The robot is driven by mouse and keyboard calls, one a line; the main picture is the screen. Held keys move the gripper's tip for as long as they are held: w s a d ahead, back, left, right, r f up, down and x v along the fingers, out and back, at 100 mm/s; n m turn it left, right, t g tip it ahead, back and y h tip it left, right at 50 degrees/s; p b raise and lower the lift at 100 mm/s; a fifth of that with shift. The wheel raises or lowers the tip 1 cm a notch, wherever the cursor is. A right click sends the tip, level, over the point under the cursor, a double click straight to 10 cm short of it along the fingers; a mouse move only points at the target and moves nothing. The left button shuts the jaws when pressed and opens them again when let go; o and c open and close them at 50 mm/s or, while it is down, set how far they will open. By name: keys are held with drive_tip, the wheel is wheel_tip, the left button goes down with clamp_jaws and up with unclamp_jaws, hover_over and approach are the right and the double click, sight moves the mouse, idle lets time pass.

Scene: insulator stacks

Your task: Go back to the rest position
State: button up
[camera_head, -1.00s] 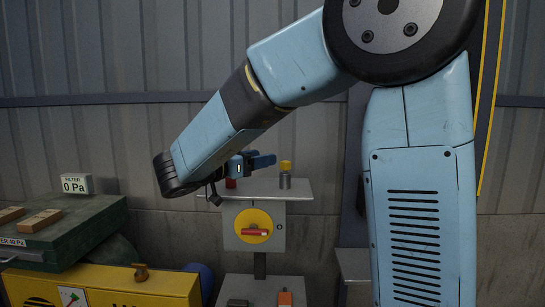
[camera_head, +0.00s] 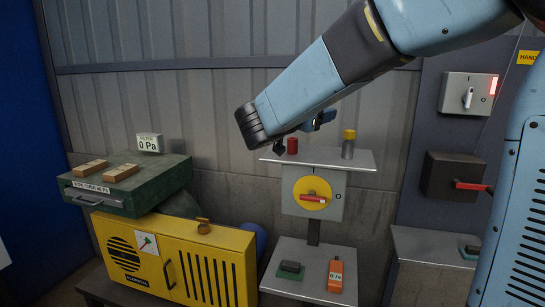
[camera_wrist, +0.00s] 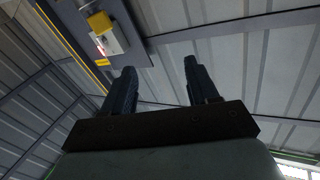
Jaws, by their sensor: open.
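My arm reaches in from the upper right in the head view. My gripper (camera_head: 318,121) shows partly behind the end of my arm, just above the upper grey shelf of the stand. In the wrist view my gripper's two dark fingers (camera_wrist: 159,76) stand wide apart with nothing between them. A red cylinder (camera_head: 292,146) and a yellow-topped grey cylinder (camera_head: 348,145) stand on the upper shelf (camera_head: 325,158), apart from the fingers.
The stand carries a yellow-and-red rotary switch (camera_head: 313,194). Its lower shelf holds an orange meter (camera_head: 335,275) and a dark block (camera_head: 290,268). A yellow cabinet (camera_head: 180,262) and green filter box (camera_head: 135,182) stand left. Switch boxes (camera_head: 468,95) hang on the right wall.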

drive_tip(key=s+d+f+n+g+y, duration=0.2)
drive_tip(key=s+d+f+n+y, duration=0.1)
drive_tip(key=s, duration=0.6)
drive_tip(key=s+d+f+n+g+y, duration=0.3)
drive_tip(key=s+f+n+y, duration=0.1)
drive_tip(key=s, duration=0.4)
drive_tip(key=s+d+f+n+g+y, duration=0.2)
drive_tip(key=s+d+f+n+y, duration=0.2)
drive_tip(key=s, duration=0.5)
wheel_tip(320, 180, down, 3)
drive_tip(key=shift+s+r+y, duration=0.15)
drive_tip(key=shift+s+y, duration=0.2)
drive_tip(key=shift+y, duration=0.45)
drive_tip(key=shift+a, duration=0.1)
